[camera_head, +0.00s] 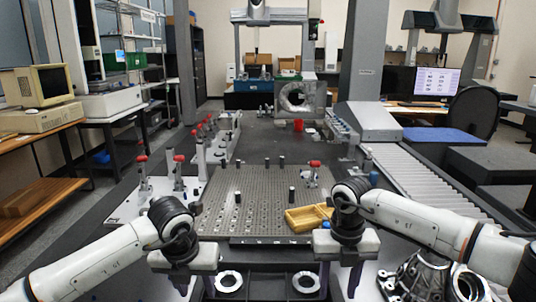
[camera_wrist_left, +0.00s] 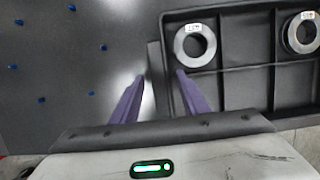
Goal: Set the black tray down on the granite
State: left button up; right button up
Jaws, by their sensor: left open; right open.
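The black tray (camera_wrist_left: 238,96) has low walls and compartments. Labelled metal rings lie in it, one (camera_wrist_left: 194,44) near its left wall and one (camera_wrist_left: 301,33) further right. In the head view the tray (camera_head: 266,285) is at the bottom centre, between my grippers, with two rings showing. My left gripper (camera_wrist_left: 158,95) is open, its purple fingers on either side of the tray's left edge; contact cannot be told. It also shows in the head view (camera_head: 196,285). My right gripper (camera_head: 340,277) is open at the tray's right side. The dark granite (camera_wrist_left: 70,75) with blue dots lies left of the tray.
A perforated plate (camera_head: 255,205) with pegs lies just beyond the tray, with a yellow bin (camera_head: 308,218) at its front right. Metal castings (camera_head: 433,277) stand at the lower right. Red-topped fixtures (camera_head: 180,175) stand at left. A roller conveyor (camera_head: 425,182) runs along the right.

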pick_arm(q)
jog(key=shift+r, duration=0.1)
pick_arm(e)
jog(key=shift+r, duration=0.25)
pick_arm(q)
jog(key=v, duration=1.1)
jog(key=shift+r, duration=0.4)
pick_arm(e)
notch_tip(320, 180, up, 12)
jog(key=shift+f, duration=0.2)
pick_arm(q)
jog(key=shift+s, duration=0.1)
